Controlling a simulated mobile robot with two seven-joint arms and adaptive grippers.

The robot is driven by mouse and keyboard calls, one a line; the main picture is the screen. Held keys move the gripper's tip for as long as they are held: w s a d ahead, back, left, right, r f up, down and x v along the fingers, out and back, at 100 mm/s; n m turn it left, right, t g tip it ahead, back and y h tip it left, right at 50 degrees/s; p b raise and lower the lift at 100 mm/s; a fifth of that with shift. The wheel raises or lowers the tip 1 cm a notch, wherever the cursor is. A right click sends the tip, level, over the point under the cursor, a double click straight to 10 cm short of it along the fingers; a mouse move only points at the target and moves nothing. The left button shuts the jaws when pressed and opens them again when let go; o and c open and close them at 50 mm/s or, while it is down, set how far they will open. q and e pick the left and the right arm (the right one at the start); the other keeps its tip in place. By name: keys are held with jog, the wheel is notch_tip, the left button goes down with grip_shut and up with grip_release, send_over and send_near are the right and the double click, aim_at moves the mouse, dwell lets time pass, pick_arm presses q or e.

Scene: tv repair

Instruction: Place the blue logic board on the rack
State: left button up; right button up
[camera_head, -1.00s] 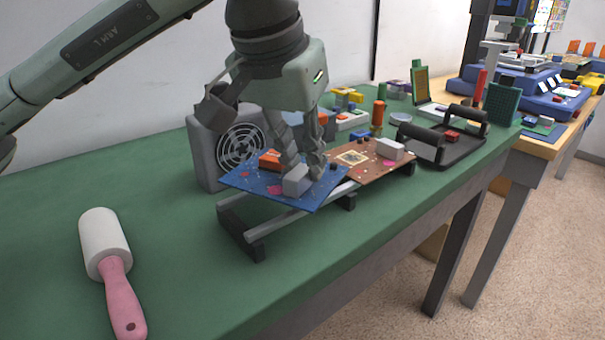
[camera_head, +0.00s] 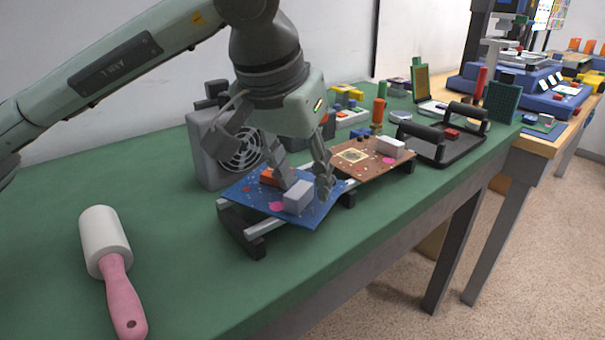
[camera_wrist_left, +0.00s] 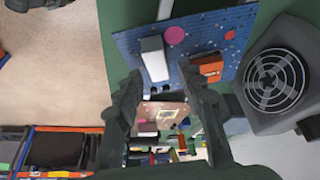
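The blue logic board (camera_head: 322,207) lies on the left part of the rack (camera_head: 236,224), across its rails. It carries a light grey block, an orange part and pink spots. It also shows at the top of the left wrist view (camera_wrist_left: 205,38). My left gripper (camera_head: 303,186) is right over the board, its fingers spread apart near the grey block. In the left wrist view the fingers (camera_wrist_left: 160,76) are apart with nothing gripped between them. Whether a fingertip still touches the board cannot be told. My right gripper is not in view.
A brown board (camera_head: 372,170) lies on the rack's right part. A grey fan box (camera_head: 205,150) stands close behind the rack. A pink-handled roller (camera_head: 115,275) lies at left front. A black two-handled holder (camera_head: 455,150) stands to the right. Green table is clear between roller and rack.

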pick_arm(q)
jog(key=shift+r, duration=0.1)
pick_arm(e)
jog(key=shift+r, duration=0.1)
pick_arm(q)
jog(key=shift+v, duration=1.1)
jog(key=v, duration=0.9)
jog(key=shift+r, duration=0.4)
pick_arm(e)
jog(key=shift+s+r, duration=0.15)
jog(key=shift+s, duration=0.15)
pick_arm(q)
jog(key=shift+s, duration=0.1)
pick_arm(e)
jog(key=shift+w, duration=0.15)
